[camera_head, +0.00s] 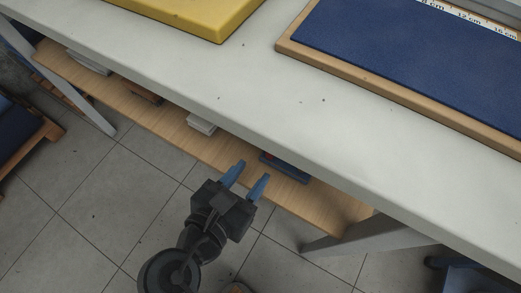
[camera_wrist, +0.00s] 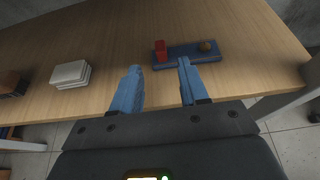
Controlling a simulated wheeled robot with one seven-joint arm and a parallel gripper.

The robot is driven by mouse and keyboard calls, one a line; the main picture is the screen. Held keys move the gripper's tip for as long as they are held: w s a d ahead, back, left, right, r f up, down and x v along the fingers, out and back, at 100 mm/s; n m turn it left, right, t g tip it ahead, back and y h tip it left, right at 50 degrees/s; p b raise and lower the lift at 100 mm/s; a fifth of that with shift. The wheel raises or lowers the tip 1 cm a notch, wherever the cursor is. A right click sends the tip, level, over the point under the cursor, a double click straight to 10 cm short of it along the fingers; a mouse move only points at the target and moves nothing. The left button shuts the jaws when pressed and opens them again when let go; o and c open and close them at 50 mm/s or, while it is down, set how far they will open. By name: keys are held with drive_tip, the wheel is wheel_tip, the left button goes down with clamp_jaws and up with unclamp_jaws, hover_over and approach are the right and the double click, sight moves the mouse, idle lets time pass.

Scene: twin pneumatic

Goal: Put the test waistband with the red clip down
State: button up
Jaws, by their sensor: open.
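A flat dark blue piece with a red part at one end, which looks like the test waistband with the red clip (camera_wrist: 178,55), lies on the wooden lower shelf. A small brownish round part sits at its other end. It also shows in the head view (camera_head: 289,169), partly under the worktop edge. My gripper (camera_wrist: 158,65) is open with blue fingers and nothing between them. The fingertips point at the shelf, just short of the band, with the red part beyond the gap. In the head view my gripper (camera_head: 253,170) is beside the shelf's front edge.
The wooden shelf (camera_wrist: 245,75) has bare room right of the band. The white worktop (camera_head: 270,90) overhangs the shelf, holding a yellow slab (camera_head: 190,14) and a blue padded board (camera_head: 400,60).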

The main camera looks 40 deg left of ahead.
drive_tip(key=v, duration=0.3)
drive_tip(key=shift+s, duration=0.2)
idle(0.4)
drive_tip(key=w+d+f+m+g, duration=0.1)
drive_tip(key=w+d+f+m, duration=0.3)
drive_tip(key=d, duration=0.4)
drive_tip(key=s+d+m+g, duration=0.1)
drive_tip(key=s+d+m, duration=0.2)
drive_tip(key=d+m, duration=0.55)
drive_tip(key=s+d+m, duration=0.3)
drive_tip(key=d+m, duration=0.5)
drive_tip(key=d, duration=0.2)
drive_tip(key=s+d+r+m+t+h, duration=0.2)
drive_tip(key=s+d+r+m, duration=0.25)
drive_tip(key=r+m, duration=0.35)
drive_tip(key=s+d+r+m+t+h, duration=0.15)
drive_tip(key=s+d+r+m, duration=0.35)
drive_tip(key=m, duration=0.6)
wheel_tip(320, 180, up, 18)
drive_tip(key=w+p, duration=0.1)
drive_tip(key=p, duration=1.7)
drive_tip(key=shift+w+d+n, duration=0.25)
drive_tip(key=shift+d+n, duration=0.05)
drive_tip(key=shift+n, duration=0.05)
